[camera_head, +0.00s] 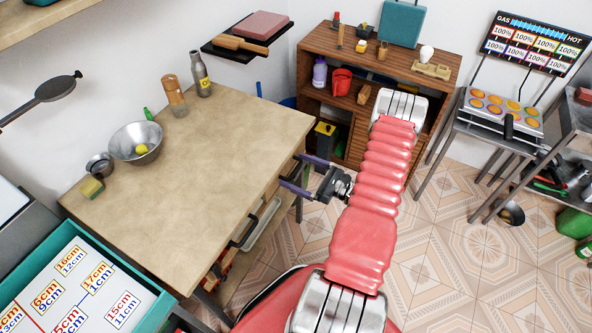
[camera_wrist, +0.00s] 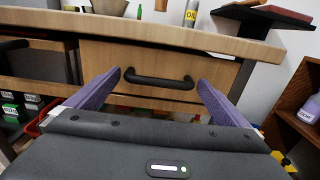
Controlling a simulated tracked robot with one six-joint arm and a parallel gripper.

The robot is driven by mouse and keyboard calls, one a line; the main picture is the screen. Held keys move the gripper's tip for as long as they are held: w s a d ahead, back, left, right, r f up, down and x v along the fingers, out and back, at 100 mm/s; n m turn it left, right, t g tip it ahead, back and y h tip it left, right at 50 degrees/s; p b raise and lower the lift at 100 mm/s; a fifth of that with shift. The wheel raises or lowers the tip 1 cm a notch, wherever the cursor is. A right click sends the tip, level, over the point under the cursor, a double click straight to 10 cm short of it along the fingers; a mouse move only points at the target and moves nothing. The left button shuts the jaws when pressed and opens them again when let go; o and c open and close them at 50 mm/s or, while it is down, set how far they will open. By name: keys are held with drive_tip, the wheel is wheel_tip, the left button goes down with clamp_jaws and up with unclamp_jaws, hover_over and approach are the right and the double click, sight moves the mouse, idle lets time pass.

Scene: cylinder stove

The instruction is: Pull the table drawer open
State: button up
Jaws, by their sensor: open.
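The wooden table (camera_head: 200,150) fills the left of the head view. In the wrist view, the drawer front (camera_wrist: 120,62) sits beneath the tabletop edge and looks closed, with a dark bar handle (camera_wrist: 160,82) across its middle. My gripper (camera_head: 301,176) is at the table's right side, below tabletop level in the head view. Its purple fingers are spread wide apart and empty. In the wrist view, the gripper (camera_wrist: 162,84) faces the drawer with one finger on each side of the handle. I see no contact with the handle; the exact gap cannot be told.
A metal bowl (camera_head: 136,142), a bottle (camera_head: 200,74) and a jar stand on the table. A wooden shelf unit (camera_head: 320,38) stands beyond my arm, with a grill stand (camera_head: 495,125) to its right. Tiled floor (camera_head: 440,240) is clear right of my arm.

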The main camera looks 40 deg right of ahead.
drive_tip(key=shift+w+a, duration=0.25)
drive_tip(key=shift+w, duration=0.3)
drive_tip(key=shift+c, duration=0.5)
drive_tip(key=shift+d, duration=0.1)
drive_tip(key=c, duration=1.2)
